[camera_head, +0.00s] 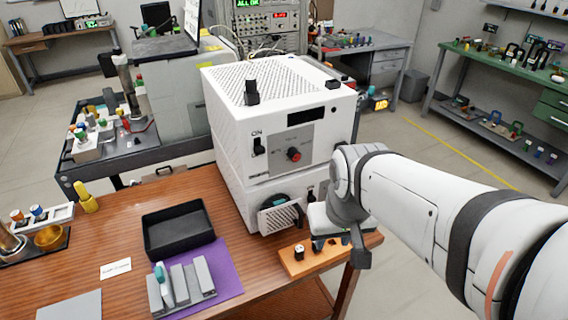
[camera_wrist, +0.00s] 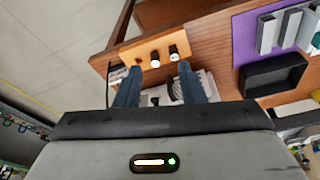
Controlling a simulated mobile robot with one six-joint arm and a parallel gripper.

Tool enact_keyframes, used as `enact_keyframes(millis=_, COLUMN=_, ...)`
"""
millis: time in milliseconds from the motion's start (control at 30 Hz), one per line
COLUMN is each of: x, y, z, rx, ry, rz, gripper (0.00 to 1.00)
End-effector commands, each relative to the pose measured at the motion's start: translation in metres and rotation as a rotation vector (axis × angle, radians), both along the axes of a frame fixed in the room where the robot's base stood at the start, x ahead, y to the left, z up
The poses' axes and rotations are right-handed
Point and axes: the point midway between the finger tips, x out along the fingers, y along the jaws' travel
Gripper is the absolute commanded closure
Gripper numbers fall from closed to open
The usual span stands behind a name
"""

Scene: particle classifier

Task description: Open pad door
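The white classifier machine (camera_head: 225,125) stands on the wooden table. Low on its front is a small light-grey slotted panel (camera_head: 282,217), which looks like the pad door, with a dark round part (camera_head: 273,201) behind its upper edge. The panel seems to stand out from the front; I cannot tell how far it is open. My gripper (camera_head: 331,242) is just right of the panel, pointing down, partly hidden by my wrist. In the wrist view my gripper (camera_wrist: 160,72) has its two blue fingers apart, with the machine's lower front showing between them and nothing clearly held.
An orange wooden block (camera_head: 296,268) with small black-and-white knobs lies below my gripper near the table edge. A black tray (camera_head: 180,245) and a purple mat (camera_head: 226,266) with a grey rack (camera_head: 183,288) are to the left.

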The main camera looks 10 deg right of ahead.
Motion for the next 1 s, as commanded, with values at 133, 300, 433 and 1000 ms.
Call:
enact_keyframes(millis=133, x=0.047, y=0.016, z=-0.034, rx=0.008, ry=-0.032, rz=0.028, gripper=0.64)
enact_keyframes(millis=300, x=0.115, y=0.016, z=-0.075, rx=0.013, ry=-0.093, rz=0.069, gripper=0.64)
enact_keyframes(millis=433, x=0.155, y=0.014, z=-0.099, rx=0.010, ry=-0.133, rz=0.089, gripper=0.64)
enact_keyframes(millis=1000, x=0.202, y=0.015, z=-0.167, rx=0.007, ry=-0.158, rz=0.105, gripper=0.64)
